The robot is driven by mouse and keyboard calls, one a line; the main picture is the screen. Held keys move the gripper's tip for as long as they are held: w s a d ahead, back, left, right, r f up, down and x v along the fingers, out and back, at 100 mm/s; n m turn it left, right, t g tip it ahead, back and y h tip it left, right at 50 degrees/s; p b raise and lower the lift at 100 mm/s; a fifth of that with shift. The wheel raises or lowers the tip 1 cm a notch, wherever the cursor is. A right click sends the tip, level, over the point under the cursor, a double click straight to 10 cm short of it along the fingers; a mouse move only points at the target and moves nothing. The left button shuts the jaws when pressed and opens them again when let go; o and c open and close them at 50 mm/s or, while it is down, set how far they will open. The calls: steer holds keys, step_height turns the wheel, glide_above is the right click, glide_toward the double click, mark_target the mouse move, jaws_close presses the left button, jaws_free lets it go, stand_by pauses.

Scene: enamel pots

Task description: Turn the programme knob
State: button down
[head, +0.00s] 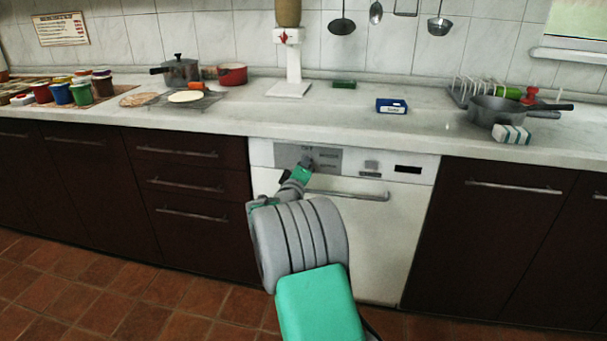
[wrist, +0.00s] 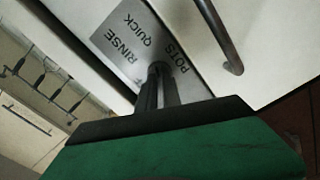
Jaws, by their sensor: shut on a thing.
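The white dishwasher (head: 385,235) stands under the worktop, with a grey programme panel (head: 290,156) at its upper left. In the wrist view the panel (wrist: 122,48) reads RINSE, QUICK and POTS around the dark programme knob (wrist: 159,67). My gripper (wrist: 157,84) reaches the panel and its two dark fingers are shut on the knob. In the head view my gripper (head: 307,166) is at the panel's lower right part, and the knob is mostly hidden by it. The knob's pointer is hidden, so its setting cannot be told.
The dishwasher's bar handle (head: 350,195) runs just below the panel and also shows close by in the wrist view (wrist: 219,35). Dark drawers (head: 190,185) stand on the left. The worktop (head: 345,118) above holds pots, jars and a blue box (head: 391,106).

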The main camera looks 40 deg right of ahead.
steer(key=shift+m+b, duration=5.7)
steer(key=shift+m, duration=0.6)
steer(key=c, duration=1.5)
jaws_free()
steer(key=p+v, duration=0.2)
steer(key=v, duration=0.5)
steer(key=shift+s+a, duration=0.3)
